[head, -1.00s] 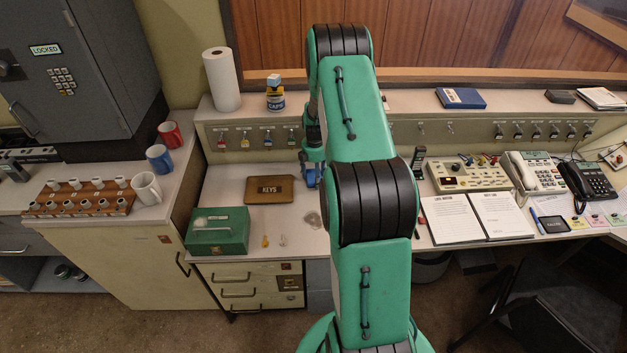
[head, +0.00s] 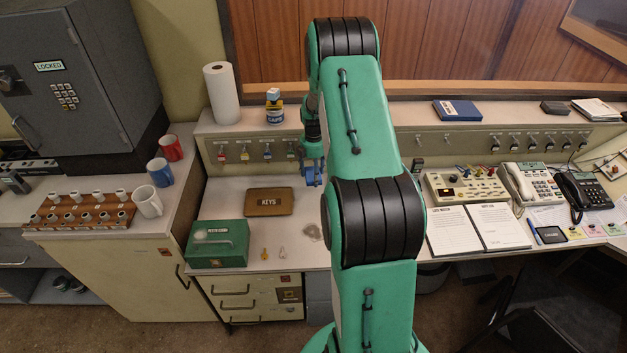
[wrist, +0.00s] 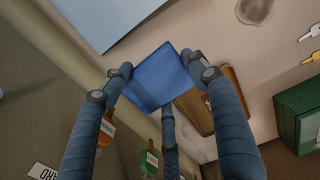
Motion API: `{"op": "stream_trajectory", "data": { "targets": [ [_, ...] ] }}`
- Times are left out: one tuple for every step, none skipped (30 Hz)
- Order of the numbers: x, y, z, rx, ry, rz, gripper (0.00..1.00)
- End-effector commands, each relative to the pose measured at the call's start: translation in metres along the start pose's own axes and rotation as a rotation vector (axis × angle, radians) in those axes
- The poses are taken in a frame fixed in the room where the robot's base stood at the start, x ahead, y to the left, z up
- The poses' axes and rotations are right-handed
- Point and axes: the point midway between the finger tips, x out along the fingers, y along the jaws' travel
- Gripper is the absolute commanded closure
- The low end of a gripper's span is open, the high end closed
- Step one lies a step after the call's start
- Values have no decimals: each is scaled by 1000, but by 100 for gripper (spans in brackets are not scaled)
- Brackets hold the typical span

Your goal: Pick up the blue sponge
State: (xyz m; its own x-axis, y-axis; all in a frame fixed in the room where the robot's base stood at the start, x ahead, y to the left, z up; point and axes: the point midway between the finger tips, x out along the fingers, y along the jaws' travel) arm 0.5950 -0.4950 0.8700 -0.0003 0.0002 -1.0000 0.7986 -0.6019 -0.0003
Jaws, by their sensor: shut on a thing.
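The blue sponge (wrist: 158,78) is a flat blue block in the wrist view, held between the fingertips of my gripper (wrist: 160,82). The fingers are blue-grey and closed against its sides. In the head view my gripper (head: 313,172) hangs in front of the key-hook panel, above the back of the counter, just left of my green arm. The sponge is hard to tell from the blue fingers there. My arm hides part of the counter to the right.
A brown KEYS case (head: 269,202), a green box (head: 218,250) and two loose keys (head: 264,253) lie left of my gripper. Tagged keys hang on the panel (head: 340,143) close behind. Open binders (head: 463,232) and phones (head: 531,183) stand to the right.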

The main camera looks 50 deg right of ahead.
Motion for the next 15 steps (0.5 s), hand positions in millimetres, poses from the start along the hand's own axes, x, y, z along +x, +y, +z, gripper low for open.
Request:
{"op": "stream_trajectory", "data": {
  "targets": [
    [-6, 0, 0, 0, 0, 1, 61],
    [-8, 0, 0, 0, 0, 1, 61],
    [-10, 0, 0, 0, 0, 1, 61],
    [-11, 0, 0, 0, 0, 1, 61],
    [-12, 0, 0, 0, 0, 1, 61],
    [-13, 0, 0, 0, 0, 0, 61],
    [-13, 0, 0, 0, 0, 0, 61],
    [-14, 0, 0, 0, 0, 0, 61],
    [-14, 0, 0, 0, 0, 0, 61],
    [-13, 0, 0, 0, 0, 0, 61],
    [-13, 0, 0, 0, 0, 0, 61],
    [-13, 0, 0, 0, 0, 0, 61],
    [-13, 0, 0, 0, 0, 0, 61],
    [-13, 0, 0, 0, 0, 0, 61],
    [-13, 0, 0, 0, 0, 0, 61]
  ]
}}
